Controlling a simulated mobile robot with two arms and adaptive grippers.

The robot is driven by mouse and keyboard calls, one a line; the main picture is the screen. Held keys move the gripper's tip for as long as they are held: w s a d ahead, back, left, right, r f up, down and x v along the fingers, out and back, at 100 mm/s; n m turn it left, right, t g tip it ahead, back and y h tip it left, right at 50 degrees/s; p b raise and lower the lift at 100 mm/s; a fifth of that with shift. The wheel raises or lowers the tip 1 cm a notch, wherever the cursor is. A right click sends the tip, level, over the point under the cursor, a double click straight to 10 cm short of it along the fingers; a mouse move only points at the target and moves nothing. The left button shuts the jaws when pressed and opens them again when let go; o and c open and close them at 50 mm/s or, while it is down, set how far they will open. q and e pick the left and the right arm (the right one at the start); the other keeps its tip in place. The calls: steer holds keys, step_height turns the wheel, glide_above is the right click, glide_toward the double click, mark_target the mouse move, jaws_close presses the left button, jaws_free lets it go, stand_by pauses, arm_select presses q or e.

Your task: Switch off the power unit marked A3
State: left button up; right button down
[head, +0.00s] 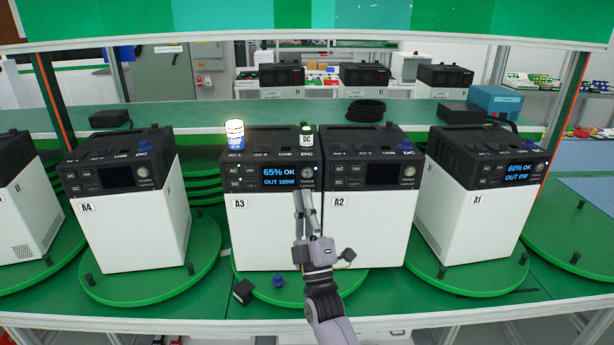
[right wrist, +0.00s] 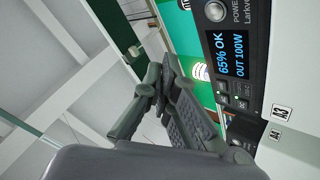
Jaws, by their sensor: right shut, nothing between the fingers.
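The power unit marked A3 (head: 262,232) is a white box with a black top panel, standing on a green turntable. Its screen (head: 281,176) is lit and reads 65% OK, OUT 100W; it also shows in the right wrist view (right wrist: 229,55). A round power button (head: 307,173) sits right of the screen, and it shows in the right wrist view (right wrist: 214,11). A lit lamp plug (head: 235,134) and a green-and-white DC plug (head: 306,138) stand on top. My right gripper (head: 302,194) is shut and empty, just in front of A3's panel below the button. My left gripper is out of view.
Unit A2 (head: 366,232) stands close at A3's right with a dark screen. A4 (head: 135,225) is to the left, dark. A1 (head: 470,222) at the right is lit, 60% OK, OUT 0W. A black block (head: 243,292) and blue cap (head: 279,281) lie in front.

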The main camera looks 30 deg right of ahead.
mark_target(307, 173)
steer(key=shift+w+d+b, duration=0.6)
steer(key=shift+w+d, duration=0.05)
steer(key=shift+w, duration=0.4)
steer(key=shift+w+d+b, duration=0.6)
steer(key=shift+w+d, duration=0.05)
steer(key=shift+w, duration=0.4)
steer(key=shift+w+d+b, duration=0.6)
steer(key=shift+w+d, duration=0.05)
steer(key=shift+w, duration=0.4)
steer(key=shift+w, duration=0.1)
steer(key=shift+w+d, duration=0.2)
steer(key=shift+w, duration=0.1)
steer(key=shift+w+d+b, duration=0.2)
steer(key=shift+w+b, duration=0.05)
steer(key=shift+b, duration=0.25)
steer(key=shift+s+a+p, duration=0.4)
steer(key=shift+s+p, duration=0.15)
steer(key=shift+s, duration=0.15)
